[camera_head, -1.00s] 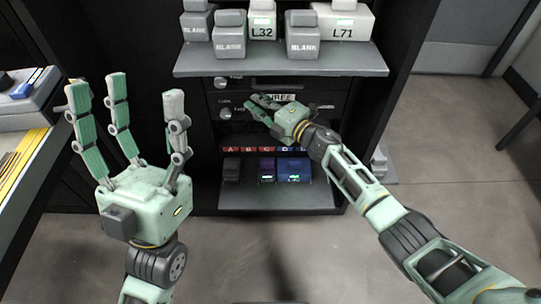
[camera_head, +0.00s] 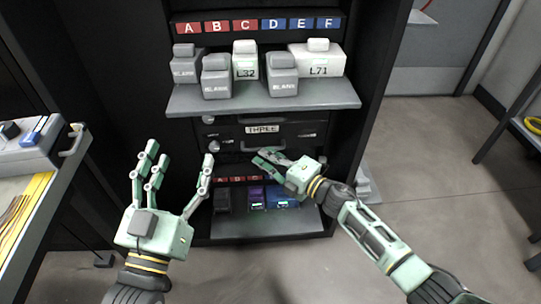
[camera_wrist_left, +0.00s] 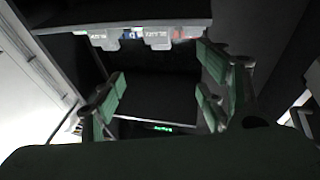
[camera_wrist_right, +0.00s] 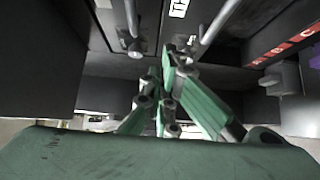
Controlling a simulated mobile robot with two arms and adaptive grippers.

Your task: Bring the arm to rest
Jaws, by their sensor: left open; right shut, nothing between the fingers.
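My left gripper (camera_head: 178,168) is open and empty in the head view, fingers pointing up, in front of the dark cabinet's left side. In the left wrist view its fingers (camera_wrist_left: 160,98) stand wide apart with nothing between them. My right gripper (camera_head: 262,158) is shut and empty, pointing left in front of the drawer marked THREE (camera_head: 262,129). In the right wrist view its fingertips (camera_wrist_right: 168,65) are together, close to the drawer handles (camera_wrist_right: 215,22). I cannot tell whether they touch them.
An upper shelf (camera_head: 262,98) holds several grey and white blocks, including L32 (camera_head: 245,66) and L71 (camera_head: 318,66). A lower shelf (camera_head: 270,226) holds blue and purple items (camera_head: 282,196). A cart (camera_head: 38,215) stands at left. The floor (camera_head: 420,190) at right is open.

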